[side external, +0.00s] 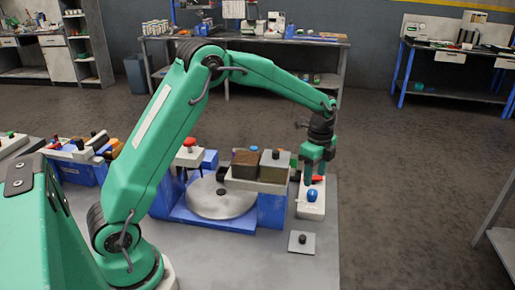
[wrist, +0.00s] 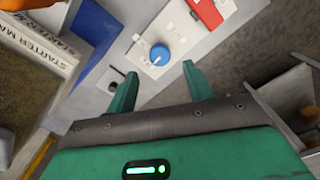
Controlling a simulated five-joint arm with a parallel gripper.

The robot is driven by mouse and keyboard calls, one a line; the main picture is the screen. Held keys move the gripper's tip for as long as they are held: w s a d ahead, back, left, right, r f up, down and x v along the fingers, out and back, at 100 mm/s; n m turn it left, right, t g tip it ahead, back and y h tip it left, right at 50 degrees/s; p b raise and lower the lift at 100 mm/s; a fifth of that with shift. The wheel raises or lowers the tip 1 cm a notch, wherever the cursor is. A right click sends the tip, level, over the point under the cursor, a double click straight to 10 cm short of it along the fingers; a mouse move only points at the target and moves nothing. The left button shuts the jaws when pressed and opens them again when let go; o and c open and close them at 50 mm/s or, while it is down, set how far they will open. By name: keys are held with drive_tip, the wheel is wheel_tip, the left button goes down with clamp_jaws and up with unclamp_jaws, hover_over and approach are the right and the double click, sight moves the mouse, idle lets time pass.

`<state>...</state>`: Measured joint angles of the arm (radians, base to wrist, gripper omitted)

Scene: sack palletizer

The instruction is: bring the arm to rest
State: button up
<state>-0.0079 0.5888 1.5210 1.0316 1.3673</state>
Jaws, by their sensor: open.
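My gripper (side external: 314,172) is green and points down above the right side of the work table, over a pale control box (side external: 310,211). In the wrist view my gripper (wrist: 160,90) shows two green fingers spread apart with nothing between them. The control box (wrist: 145,68) carries a blue knob (wrist: 159,54), which lies just beyond the fingertips in the wrist view. I cannot tell whether a finger touches the box.
A blue fixture (side external: 272,209) with a round metal disc (side external: 217,196) and two blocks stands left of the gripper. A small grey plate with a black knob (side external: 302,239) lies in front. A red part (wrist: 212,8) sits near the knob. Open floor lies to the right.

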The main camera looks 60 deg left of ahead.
drive_tip(key=shift+r, duration=0.65)
drive_tip(key=shift+s+r, duration=0.25)
drive_tip(key=shift+r, duration=0.3)
drive_tip(key=s+r+n+t, duration=0.35)
drive_tip(key=s+r, duration=0.45)
drive_tip(key=r, duration=0.3)
drive_tip(key=s+n+t, duration=0.2)
drive_tip(key=s+n, duration=1)
drive_tip(key=s, duration=0.9)
drive_tip(key=shift+d+r, duration=0.2)
drive_tip(key=shift+r, duration=0.25)
